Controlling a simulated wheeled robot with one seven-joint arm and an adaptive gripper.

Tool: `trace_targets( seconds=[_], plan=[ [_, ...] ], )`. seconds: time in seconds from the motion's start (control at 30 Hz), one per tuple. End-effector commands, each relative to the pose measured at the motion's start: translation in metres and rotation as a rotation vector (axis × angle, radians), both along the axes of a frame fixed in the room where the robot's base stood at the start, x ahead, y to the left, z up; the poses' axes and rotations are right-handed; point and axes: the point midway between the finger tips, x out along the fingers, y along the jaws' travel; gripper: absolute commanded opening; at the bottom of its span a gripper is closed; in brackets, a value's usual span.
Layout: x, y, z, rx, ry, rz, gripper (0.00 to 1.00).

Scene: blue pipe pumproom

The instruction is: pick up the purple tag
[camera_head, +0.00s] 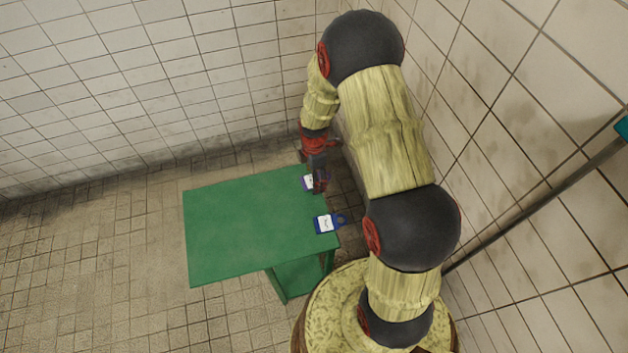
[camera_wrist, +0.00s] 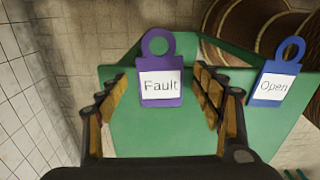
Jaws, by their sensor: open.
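The purple tag (camera_wrist: 161,95) lies on the green table (camera_wrist: 140,132). It has a ring at one end and a white label reading "Fault". In the head view the purple tag (camera_head: 307,183) is at the table's far right edge, partly hidden by my gripper (camera_head: 319,186). In the wrist view my gripper (camera_wrist: 163,105) is open, with one finger on each side of the tag and a gap to both. I cannot tell how high the fingers are above it.
A blue tag (camera_wrist: 272,84) labelled "Open" lies to the right in the wrist view. In the head view the blue tag (camera_head: 325,223) is on the table (camera_head: 235,230) nearer my base. The table's left part is bare. Tiled walls (camera_head: 130,90) stand behind and right.

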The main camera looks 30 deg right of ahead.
Motion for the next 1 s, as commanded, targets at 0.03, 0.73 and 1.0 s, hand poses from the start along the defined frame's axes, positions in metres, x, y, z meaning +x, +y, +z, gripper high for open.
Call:
trace_targets(
  seconds=[0.03,0.73,1.0],
  plan=[
    [0.0000,0.0000,0.0000,0.000,0.000,0.000,0.67],
    [0.0001,0.0000,-0.0008,0.000,-0.001,0.000,0.34],
    [0.0003,0.0000,-0.0018,0.000,-0.002,0.000,0.28]
  ],
)
